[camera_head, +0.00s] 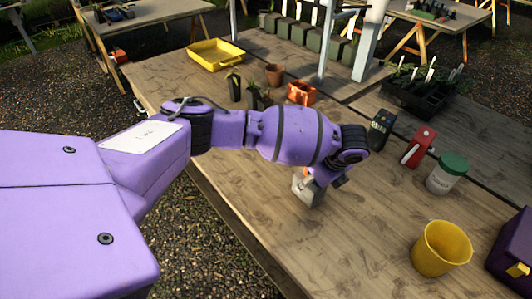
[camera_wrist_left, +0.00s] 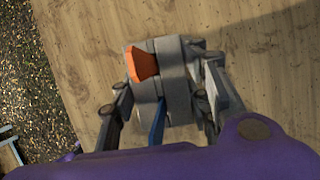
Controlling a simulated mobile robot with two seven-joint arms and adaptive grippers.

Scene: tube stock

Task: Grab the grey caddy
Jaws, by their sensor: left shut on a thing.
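The grey caddy (camera_head: 305,192) is on or just above the wooden table, mostly below and behind my left wrist in the head view. In the left wrist view the caddy (camera_wrist_left: 176,82) shows from above, with an orange-ended item (camera_wrist_left: 142,66) and a blue item (camera_wrist_left: 157,122) in it. My left gripper (camera_wrist_left: 163,100) has its fingers on either side of the caddy and is shut on it. Whether the caddy's base touches the table is hidden. My right gripper is in neither view.
A yellow bucket (camera_head: 441,249), a white jar with green lid (camera_head: 447,174), a red item (camera_head: 418,147) and a dark device (camera_head: 381,128) stand to the right. A yellow tray (camera_head: 215,53), pots (camera_head: 274,74) and an orange container (camera_head: 301,92) are farther back. Table around the caddy is clear.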

